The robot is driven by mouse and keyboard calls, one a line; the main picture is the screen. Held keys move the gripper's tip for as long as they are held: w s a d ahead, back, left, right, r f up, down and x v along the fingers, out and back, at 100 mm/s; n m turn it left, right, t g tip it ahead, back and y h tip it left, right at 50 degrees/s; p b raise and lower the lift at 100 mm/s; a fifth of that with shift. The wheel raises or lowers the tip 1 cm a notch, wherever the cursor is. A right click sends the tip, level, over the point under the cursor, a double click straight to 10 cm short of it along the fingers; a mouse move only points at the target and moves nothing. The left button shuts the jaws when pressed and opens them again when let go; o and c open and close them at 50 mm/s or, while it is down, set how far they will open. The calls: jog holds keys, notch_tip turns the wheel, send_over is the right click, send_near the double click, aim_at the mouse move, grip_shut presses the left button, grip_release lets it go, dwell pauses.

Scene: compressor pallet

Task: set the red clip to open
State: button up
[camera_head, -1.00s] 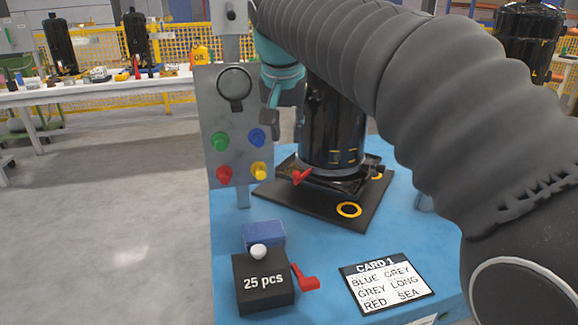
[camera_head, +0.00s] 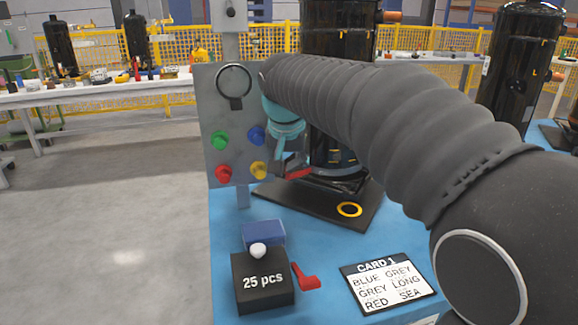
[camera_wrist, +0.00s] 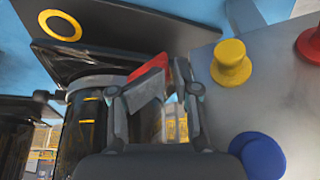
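The red clip (camera_head: 298,173) is at the near edge of the black compressor's base. In the wrist view the red clip (camera_wrist: 150,68) shows as a red bar by the fingertips, partly covered by the left finger. My gripper (camera_head: 284,163) is low in front of the compressor (camera_head: 335,148), right beside the clip. In the wrist view my gripper (camera_wrist: 168,80) has its two fingers slightly apart, with a narrow gap between the tips. Whether the fingers touch the clip cannot be told.
A grey panel (camera_head: 210,110) with coloured knobs stands close to my gripper. On the blue table (camera_head: 230,222) are a black "25 pcs" box (camera_head: 262,290), a red lever-like piece (camera_head: 306,279), a blue block (camera_head: 263,233) and a card (camera_head: 386,284). Grey floor is clear at left.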

jog(key=shift+c, duration=0.4)
grip_shut()
jog(key=shift+o, duration=0.4)
grip_release()
jog(key=p+v, duration=0.1)
jog(key=v, duration=1.5)
jog(key=shift+p, duration=0.35)
jog(key=shift+d, duration=0.1)
jog(key=v, duration=1.2)
